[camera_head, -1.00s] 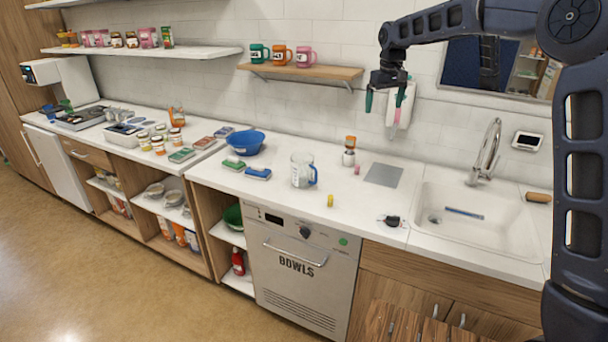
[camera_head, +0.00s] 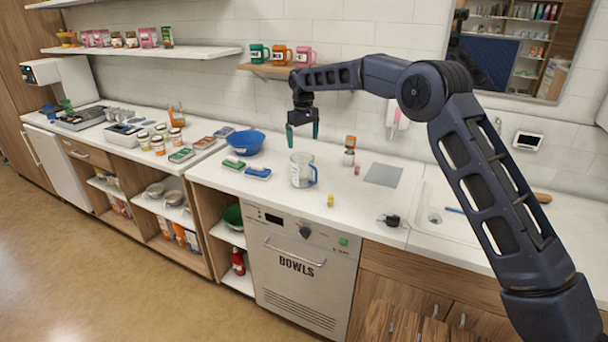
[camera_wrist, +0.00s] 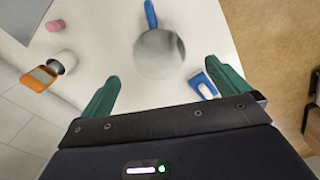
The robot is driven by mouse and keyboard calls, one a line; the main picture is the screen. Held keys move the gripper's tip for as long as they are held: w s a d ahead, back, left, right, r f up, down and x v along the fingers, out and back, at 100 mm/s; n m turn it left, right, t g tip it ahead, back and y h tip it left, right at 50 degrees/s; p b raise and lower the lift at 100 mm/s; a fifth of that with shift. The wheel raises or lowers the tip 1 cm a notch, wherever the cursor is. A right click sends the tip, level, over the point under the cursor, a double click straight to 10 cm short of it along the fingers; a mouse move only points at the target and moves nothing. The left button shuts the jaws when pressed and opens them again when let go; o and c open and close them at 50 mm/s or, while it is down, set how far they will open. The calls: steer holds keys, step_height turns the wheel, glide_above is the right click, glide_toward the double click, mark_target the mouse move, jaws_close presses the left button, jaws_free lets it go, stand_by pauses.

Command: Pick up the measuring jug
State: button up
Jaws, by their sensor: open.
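The measuring jug (camera_head: 301,171) is clear with a blue handle and stands upright on the white counter above the dishwasher. In the wrist view the jug (camera_wrist: 159,54) is seen from above, its blue handle pointing to the top of the picture. My gripper (camera_head: 302,137) hangs fingers-down above the jug, apart from it. In the wrist view its green fingers (camera_wrist: 165,88) are spread wide and empty, with the jug beyond the gap between them.
An orange-topped white bottle (camera_head: 349,151) and a pink piece (camera_head: 357,169) stand right of the jug. A yellow piece (camera_head: 330,201) lies in front. A mug shelf (camera_head: 262,72) is behind.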

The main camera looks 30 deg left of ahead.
mark_target(304, 159)
step_height(304, 159, down, 10)
steer(key=shift+w+d+f, duration=0.1)
steer(key=shift+w, duration=0.05)
steer(key=c, duration=1.1)
steer(key=shift+r, duration=0.2)
